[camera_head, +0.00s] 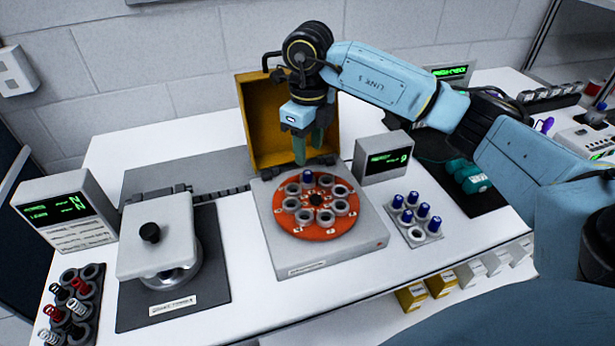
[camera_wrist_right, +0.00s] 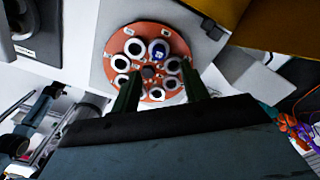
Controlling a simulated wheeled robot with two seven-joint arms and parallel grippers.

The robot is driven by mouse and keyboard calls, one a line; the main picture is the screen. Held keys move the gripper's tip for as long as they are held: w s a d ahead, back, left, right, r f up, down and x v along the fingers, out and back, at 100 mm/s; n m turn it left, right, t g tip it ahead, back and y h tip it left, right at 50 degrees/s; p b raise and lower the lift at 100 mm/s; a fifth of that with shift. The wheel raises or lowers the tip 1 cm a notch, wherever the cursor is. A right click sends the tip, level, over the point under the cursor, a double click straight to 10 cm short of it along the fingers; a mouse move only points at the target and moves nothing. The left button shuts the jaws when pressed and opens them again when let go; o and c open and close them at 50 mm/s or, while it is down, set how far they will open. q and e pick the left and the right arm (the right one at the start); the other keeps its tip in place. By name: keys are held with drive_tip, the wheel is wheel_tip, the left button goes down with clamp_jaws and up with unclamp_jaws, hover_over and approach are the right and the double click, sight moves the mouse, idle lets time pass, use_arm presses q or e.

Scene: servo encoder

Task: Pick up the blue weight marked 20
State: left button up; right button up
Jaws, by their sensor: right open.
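I cannot read a mark 20 on any object. A small blue-topped piece (camera_head: 307,176) stands in a ring holder at the back of the orange round plate (camera_head: 313,232); its blue top (camera_wrist_right: 158,50) also shows in the right wrist view. Several blue-capped pieces (camera_head: 422,211) stand in a small rack to the right. Teal rounded objects (camera_head: 465,172) lie on a dark mat farther right. My right gripper (camera_head: 309,152) is open and empty, fingers down, above the plate's back edge. In the right wrist view its fingers (camera_wrist_right: 162,92) frame the plate's near part. My left gripper is not in view.
An open yellow box (camera_head: 258,125) stands close behind my right gripper. A small display (camera_head: 383,157) is beside the plate's grey base (camera_head: 345,252). A grey scale-like device (camera_head: 160,235) and a coil rack (camera_head: 72,305) are at left. Bare white table (camera_head: 250,315) lies in front.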

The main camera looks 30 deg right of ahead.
sight(308, 173)
drive_tip(key=shift+f, duration=3.2)
drive_tip(key=shift+c, duration=0.4)
clamp_jaws()
